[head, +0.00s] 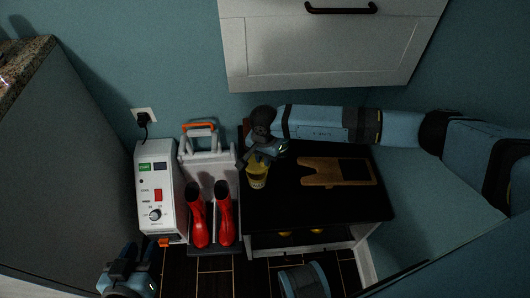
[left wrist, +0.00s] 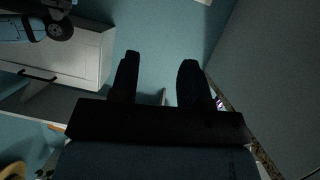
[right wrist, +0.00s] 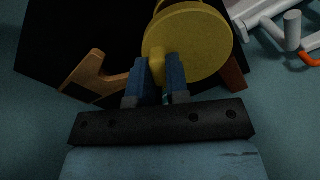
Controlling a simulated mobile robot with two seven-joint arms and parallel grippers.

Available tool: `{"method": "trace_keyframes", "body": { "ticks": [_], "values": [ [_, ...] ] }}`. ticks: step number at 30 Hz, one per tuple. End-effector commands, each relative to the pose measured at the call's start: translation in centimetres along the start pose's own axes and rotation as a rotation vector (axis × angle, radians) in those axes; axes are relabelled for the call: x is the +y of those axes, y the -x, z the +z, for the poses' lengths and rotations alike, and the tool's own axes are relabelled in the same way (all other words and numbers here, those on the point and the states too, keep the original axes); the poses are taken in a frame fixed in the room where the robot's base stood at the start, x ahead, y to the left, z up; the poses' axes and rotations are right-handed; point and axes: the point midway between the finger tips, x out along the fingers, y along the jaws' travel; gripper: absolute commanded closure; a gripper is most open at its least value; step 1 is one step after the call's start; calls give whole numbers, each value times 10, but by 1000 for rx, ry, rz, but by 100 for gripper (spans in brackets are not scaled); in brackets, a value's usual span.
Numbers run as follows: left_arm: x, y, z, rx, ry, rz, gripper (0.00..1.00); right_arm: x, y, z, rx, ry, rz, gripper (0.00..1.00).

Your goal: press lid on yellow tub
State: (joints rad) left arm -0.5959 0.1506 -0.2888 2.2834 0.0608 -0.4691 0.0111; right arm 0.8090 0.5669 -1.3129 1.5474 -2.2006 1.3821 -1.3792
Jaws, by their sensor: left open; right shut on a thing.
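The yellow tub (head: 257,178) stands on the black bench top near its left end. My right gripper (head: 266,156) is directly over the tub and partly covers its top. In the right wrist view the right gripper (right wrist: 157,85) is shut on the tab of a round yellow lid (right wrist: 195,42). A thin yellow curve, perhaps the tub rim, shows beyond the lid; whether lid and tub touch is hidden. My left gripper (head: 127,262) is low at the left, away from the tub, and shows open and empty in the left wrist view (left wrist: 158,75).
A wooden board with a dark pad (head: 318,171) lies right of the tub on the black bench (head: 300,205). Red boots (head: 199,220) stand on a grey rack, beside a white control box (head: 154,190). A white cabinet (head: 325,50) hangs above.

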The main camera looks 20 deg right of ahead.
Motion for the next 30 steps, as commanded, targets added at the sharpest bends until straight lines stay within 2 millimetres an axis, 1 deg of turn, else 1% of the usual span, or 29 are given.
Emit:
{"method": "trace_keyframes", "body": {
  "ticks": [1,10,15,21,24,30],
  "values": [
    [2,-2,-2,22,0,7,57,0,-7,0,-1,0,1,100],
    [12,-5,-22,141,16,45,57,0,-31,0,-2,2,-1,100],
    [21,-5,-45,231,26,76,57,0,-40,0,0,2,0,100],
    [27,-3,-62,298,32,98,57,0,-46,0,0,2,0,100],
    [30,-3,-65,313,33,106,57,0,-47,0,0,2,0,100],
    [30,-2,-64,312,32,107,57,0,-47,0,0,2,0,100]
  ]
}}
